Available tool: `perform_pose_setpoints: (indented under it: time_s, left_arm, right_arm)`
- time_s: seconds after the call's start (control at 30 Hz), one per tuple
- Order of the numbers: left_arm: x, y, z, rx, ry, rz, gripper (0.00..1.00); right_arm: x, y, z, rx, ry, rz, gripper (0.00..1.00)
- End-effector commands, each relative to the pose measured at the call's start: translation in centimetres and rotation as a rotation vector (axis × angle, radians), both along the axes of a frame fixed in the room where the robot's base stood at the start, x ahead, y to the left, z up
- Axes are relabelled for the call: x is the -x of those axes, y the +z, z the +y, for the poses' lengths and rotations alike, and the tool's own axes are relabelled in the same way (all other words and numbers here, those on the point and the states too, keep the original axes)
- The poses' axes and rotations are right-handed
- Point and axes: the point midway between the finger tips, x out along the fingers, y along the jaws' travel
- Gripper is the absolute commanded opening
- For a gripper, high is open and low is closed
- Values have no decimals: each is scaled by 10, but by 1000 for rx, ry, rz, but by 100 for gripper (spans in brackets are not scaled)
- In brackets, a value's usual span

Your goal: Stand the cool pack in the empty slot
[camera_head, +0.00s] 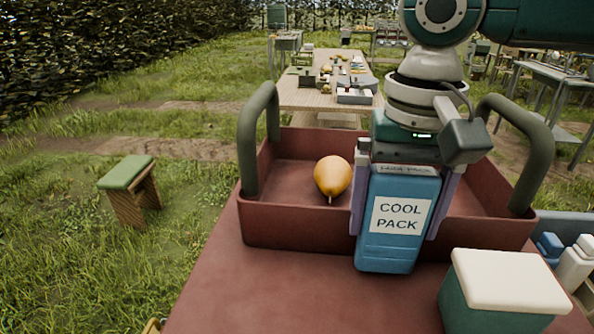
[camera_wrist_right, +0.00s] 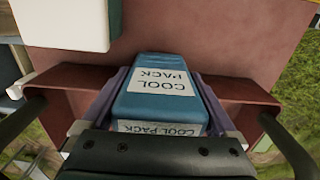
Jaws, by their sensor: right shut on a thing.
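The cool pack (camera_head: 386,252) is a blue block with a white label reading COOL PACK. My right gripper (camera_head: 402,215) is shut on it, one purple finger on each side. The pack hangs upright at the front wall of a red tray (camera_head: 290,231) with two green handles, and hides part of that wall. The right wrist view also shows the pack (camera_wrist_right: 160,106) between the fingers (camera_wrist_right: 160,95). Whether its bottom touches anything, I cannot tell. No empty slot can be made out for certain. My left gripper is not in view.
A yellow pear (camera_head: 332,176) lies in the red tray. A green box with a cream lid (camera_head: 508,280) stands at the front right. A bluish crate (camera_head: 567,222) with bottles is at the right edge. The red surface (camera_head: 270,295) at the front left is clear.

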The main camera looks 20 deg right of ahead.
Motion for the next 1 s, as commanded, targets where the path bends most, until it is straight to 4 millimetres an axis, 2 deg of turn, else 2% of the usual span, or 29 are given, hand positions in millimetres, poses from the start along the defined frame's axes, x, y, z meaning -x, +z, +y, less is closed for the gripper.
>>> perform_pose_setpoints:
  time_s: [0.1, 0.43, 0.47, 0.5, 0.8, 0.87, 1.0]
  left_arm:
    - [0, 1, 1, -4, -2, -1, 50]
    - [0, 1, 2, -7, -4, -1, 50]
    - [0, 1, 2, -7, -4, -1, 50]
    - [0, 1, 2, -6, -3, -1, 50]
    - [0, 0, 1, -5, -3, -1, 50]
    - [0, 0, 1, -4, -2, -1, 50]
    - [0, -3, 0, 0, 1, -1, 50]
  right_arm:
    - [0, -9, 0, 0, 1, 0, 16]
    - [0, -11, 0, 1, 1, -1, 16]
    - [0, -12, 0, 1, 2, -1, 96]
    - [0, -11, 0, 1, 2, -1, 100]
    - [0, -8, 0, 1, 1, -2, 100]
    - [0, -3, 0, -1, 1, -2, 100]
    - [-1, 23, 0, -1, 2, -6, 100]
